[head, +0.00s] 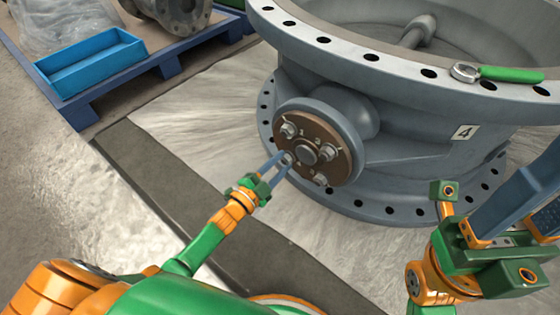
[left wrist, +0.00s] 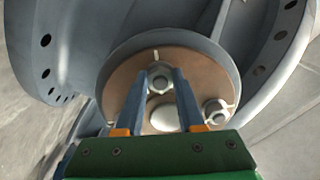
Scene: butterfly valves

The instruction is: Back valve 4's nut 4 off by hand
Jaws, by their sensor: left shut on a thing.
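The big grey valve (head: 430,115) carries a tag with the number 4 (head: 466,132). A round brown cover plate (head: 335,170) on its side bears several nuts and a central hub (head: 306,155). My left gripper (head: 281,163) reaches the lower-left nut (head: 288,158) in the head view, its fingers hiding part of it and any number beside it. In the left wrist view the fingertips are shut on this nut (left wrist: 160,80), one on each side. My right gripper (head: 518,200) is at the right edge, away from the plate, its fingertips not clear.
A ring spanner with a green handle (head: 510,74) lies on the valve's top flange. A blue tray (head: 92,65) sits on a blue pallet (head: 170,75) at the upper left. The floor left of the valve is clear.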

